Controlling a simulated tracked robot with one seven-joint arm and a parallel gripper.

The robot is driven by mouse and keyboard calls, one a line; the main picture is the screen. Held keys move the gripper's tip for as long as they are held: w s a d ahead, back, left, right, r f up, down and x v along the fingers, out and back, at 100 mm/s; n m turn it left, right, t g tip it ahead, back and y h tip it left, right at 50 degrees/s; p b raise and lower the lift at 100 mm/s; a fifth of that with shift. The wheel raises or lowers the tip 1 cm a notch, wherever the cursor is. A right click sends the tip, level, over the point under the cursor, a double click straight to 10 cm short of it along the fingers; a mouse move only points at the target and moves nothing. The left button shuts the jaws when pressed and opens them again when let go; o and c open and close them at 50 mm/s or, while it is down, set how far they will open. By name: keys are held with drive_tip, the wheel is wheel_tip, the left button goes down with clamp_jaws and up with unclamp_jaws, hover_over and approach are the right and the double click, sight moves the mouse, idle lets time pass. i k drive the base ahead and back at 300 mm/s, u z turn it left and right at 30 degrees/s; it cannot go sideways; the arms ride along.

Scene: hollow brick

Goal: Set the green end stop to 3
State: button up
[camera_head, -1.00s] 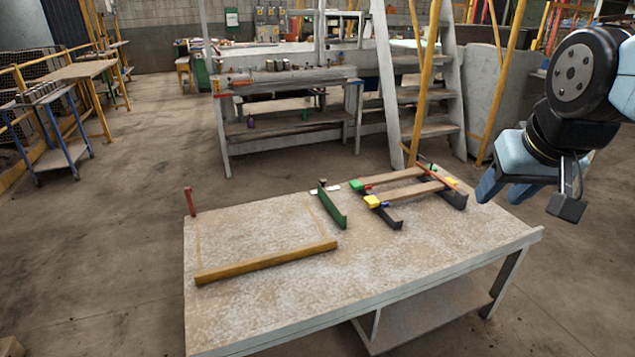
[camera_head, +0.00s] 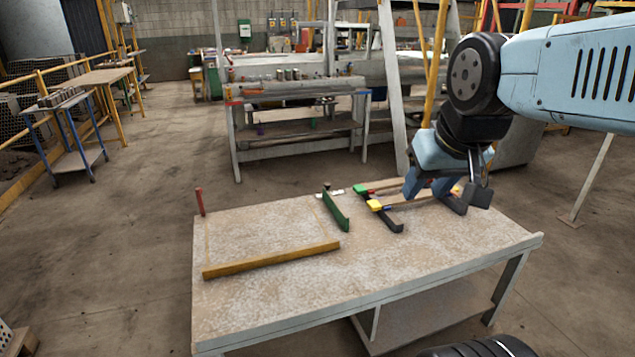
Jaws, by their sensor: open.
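A green bar (camera_head: 337,212), which looks like the green end stop, stands on the table (camera_head: 270,290) right of the middle of its far half. A small white strip (camera_head: 333,192) with a dark knob (camera_head: 326,187) lies at its far end. Any numbers on the strip are too small to read. My gripper (camera_head: 445,190) is open and points down, to the right of the green bar and apart from it. In the picture it covers the right part of a rack with wooden slats. I cannot tell its height above the table.
The rack has dark end bars (camera_head: 383,214), a green block (camera_head: 360,189) and a yellow block (camera_head: 375,205). A yellow-brown rail (camera_head: 270,260) lies at the front left, and a red post (camera_head: 199,202) stands at the left corner. The table's front right is clear.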

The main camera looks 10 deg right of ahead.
sight(340, 216)
drive_tip(key=u, duration=0.1)
drive_tip(key=i, duration=1)
drive_tip(key=z, duration=0.1)
